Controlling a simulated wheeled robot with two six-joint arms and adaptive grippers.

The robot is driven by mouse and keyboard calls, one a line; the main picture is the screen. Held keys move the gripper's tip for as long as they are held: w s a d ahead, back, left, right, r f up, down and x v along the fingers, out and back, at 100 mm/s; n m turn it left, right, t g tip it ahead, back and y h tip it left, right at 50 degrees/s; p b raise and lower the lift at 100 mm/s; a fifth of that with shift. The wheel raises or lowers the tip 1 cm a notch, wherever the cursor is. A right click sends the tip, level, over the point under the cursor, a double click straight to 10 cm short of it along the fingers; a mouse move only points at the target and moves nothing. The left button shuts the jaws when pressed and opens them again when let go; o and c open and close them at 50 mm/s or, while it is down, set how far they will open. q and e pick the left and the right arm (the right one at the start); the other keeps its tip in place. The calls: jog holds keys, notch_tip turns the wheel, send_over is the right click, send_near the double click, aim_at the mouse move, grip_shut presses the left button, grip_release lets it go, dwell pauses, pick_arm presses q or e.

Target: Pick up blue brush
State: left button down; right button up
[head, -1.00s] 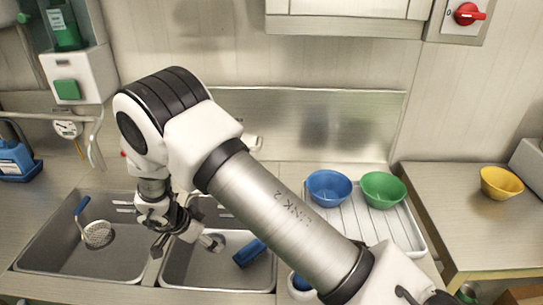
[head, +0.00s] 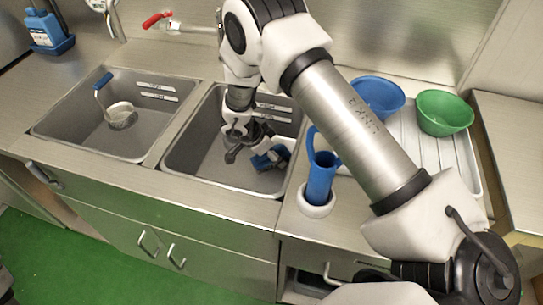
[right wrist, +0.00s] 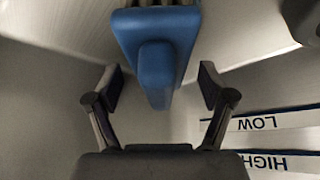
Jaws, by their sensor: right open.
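The blue brush (head: 268,159) lies in the right sink basin (head: 200,165). In the right wrist view its blue block (right wrist: 155,48) shows at the top centre, with a rounded stub facing me and bristles at the upper edge. My right gripper (head: 245,150) is down inside the same basin, beside the brush. In the right wrist view my right gripper (right wrist: 160,86) is open, one finger on either side of the brush's near end, with gaps on both sides. My left gripper is not in view.
A blue-handled skimmer (head: 121,115) lies in the left basin. A blue jug-like item (head: 322,178) stands in a white round holder (head: 316,207) right of the sink. Blue (head: 377,95) and green (head: 444,112) bowls sit on the drainboard. A red-handled tap (head: 158,19) is behind the sinks.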

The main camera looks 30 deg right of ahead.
jog(key=shift+d+f, duration=0.3)
jog(key=shift+f, duration=0.1)
jog(key=shift+a, duration=0.15)
jog(key=shift+r, duration=0.1)
jog(key=c, duration=1.3)
